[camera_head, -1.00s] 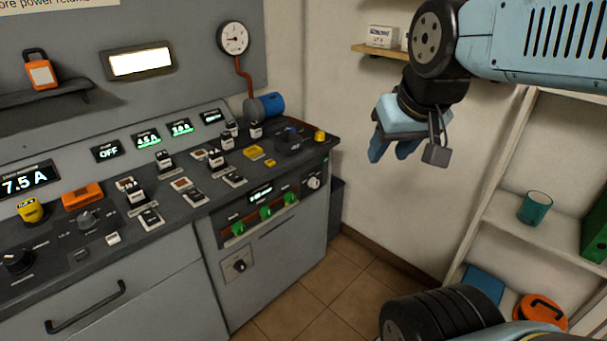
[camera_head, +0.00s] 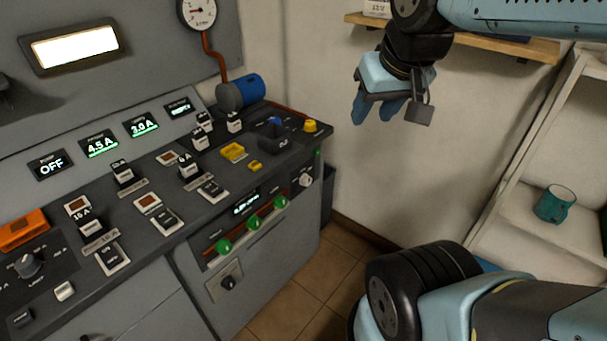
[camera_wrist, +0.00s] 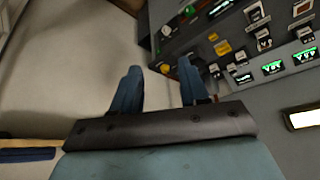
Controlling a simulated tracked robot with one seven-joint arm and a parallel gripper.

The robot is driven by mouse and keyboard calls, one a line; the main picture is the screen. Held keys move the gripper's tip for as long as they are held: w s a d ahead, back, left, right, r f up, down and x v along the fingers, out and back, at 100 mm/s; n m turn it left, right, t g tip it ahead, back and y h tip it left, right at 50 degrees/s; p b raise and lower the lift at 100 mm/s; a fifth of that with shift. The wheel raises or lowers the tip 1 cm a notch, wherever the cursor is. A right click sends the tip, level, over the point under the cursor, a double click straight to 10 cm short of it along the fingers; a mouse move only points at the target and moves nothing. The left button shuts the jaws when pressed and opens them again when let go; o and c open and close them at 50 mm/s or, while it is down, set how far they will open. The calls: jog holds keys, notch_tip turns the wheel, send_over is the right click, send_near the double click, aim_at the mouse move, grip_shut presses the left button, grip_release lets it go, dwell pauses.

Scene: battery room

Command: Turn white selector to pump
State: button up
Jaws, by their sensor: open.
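The white selector (camera_head: 305,180) is a small round white knob at the right end of the recessed front panel of the console, right of the green knobs. Its markings and pointer are too small to read. In the wrist view a small pale knob near the console's edge looks like the same selector (camera_wrist: 166,30). My gripper (camera_head: 374,112) hangs in the air to the right of and above the console, with blue fingers pointing down. In the wrist view its fingers (camera_wrist: 159,82) are apart with nothing between them.
Several green knobs (camera_head: 253,221) sit left of the selector under a small display. A black knob (camera_head: 229,283) is below. Yellow parts (camera_head: 233,151) and a blue cylinder (camera_head: 240,92) are on the console top. A shelf (camera_head: 475,42) is on the wall behind my arm.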

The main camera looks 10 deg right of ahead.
jog(key=o, duration=0.3)
jog(key=shift+w+a+f, duration=0.1)
jog(key=shift+w+f, duration=0.05)
jog(key=shift+f, duration=0.1)
jog(key=shift+o, duration=0.7)
jog(key=w+a+f+m+g+y, duration=0.4)
jog(key=w+f+g+y, duration=0.2)
jog(key=w+f, duration=0.2)
notch_tip(320, 180, down, 3)
jog(key=shift+w+a+r+g+y, duration=0.2)
jog(key=shift+w+g+y, duration=0.15)
jog(key=shift+g+y, duration=0.05)
jog(key=w+d+f+m+t+y, duration=0.3)
jog(key=w+f+m+t+y, duration=0.2)
jog(key=w+f+m, duration=0.45)
jog(key=w+d+f+m+t+y, duration=0.45)
jog(key=w+f, duration=0.25)
jog(key=f, duration=0.6)
jog(key=m+t+h, duration=0.5)
jog(key=m+t, duration=0.1)
jog(key=m, duration=0.2)
send_near(309, 182)
jog(key=x, duration=0.9)
jog(key=shift+c, duration=0.3)
